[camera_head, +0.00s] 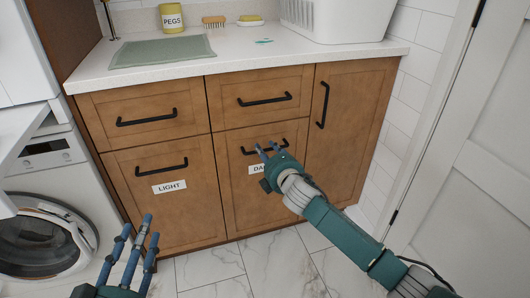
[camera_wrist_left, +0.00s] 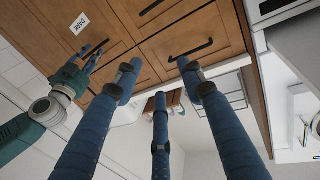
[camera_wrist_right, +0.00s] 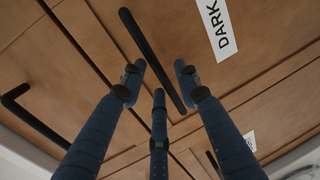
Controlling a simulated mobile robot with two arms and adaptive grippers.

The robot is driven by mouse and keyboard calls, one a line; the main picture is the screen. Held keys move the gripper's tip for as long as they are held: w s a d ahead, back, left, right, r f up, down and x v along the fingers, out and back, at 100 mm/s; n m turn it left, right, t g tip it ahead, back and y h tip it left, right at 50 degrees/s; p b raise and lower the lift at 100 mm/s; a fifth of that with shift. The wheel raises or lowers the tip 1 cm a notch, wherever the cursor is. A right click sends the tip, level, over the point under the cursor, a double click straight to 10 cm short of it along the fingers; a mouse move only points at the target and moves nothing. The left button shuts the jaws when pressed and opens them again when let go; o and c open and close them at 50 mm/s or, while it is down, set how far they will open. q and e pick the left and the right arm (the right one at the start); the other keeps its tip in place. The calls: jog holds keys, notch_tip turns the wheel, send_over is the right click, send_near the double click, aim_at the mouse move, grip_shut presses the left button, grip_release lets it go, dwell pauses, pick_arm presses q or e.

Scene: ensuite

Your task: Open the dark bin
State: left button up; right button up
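The dark bin (camera_head: 237,195) is the lower middle wooden front, shut flush with the cabinet. Its black bar handle (camera_head: 277,147) is near its top edge. Its white label (camera_head: 256,169) is partly hidden by my right gripper in the head view; it reads DARK in the right wrist view (camera_wrist_right: 218,30). My right gripper (camera_head: 266,151) is at this handle with its fingers spread; in the right wrist view the handle (camera_wrist_right: 150,58) runs between the fingertips. I cannot tell whether they touch it. My left gripper (camera_head: 139,235) is open and empty, low in front of the light bin.
The light bin (camera_head: 165,210) is shut to the left, with drawers (camera_head: 140,115) above and a tall door (camera_head: 345,140) to the right. A washing machine (camera_head: 45,235) stands at left. A white door (camera_head: 490,170) is at right. Marble floor (camera_head: 280,265) lies in front.

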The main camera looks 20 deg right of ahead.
pick_arm(q)
jog(key=shift+d+r+t+h, duration=0.2)
jog(key=shift+r+t, duration=0.2)
jog(key=shift+r, duration=0.5)
jog(key=shift+d+r+t+h, duration=0.15)
jog(key=shift+r+t, duration=0.25)
jog(key=shift+r, duration=0.45)
pick_arm(e)
jog(key=shift+x, duration=0.9)
pick_arm(q)
jog(key=shift+a, duration=0.1)
pick_arm(e)
grip_shut()
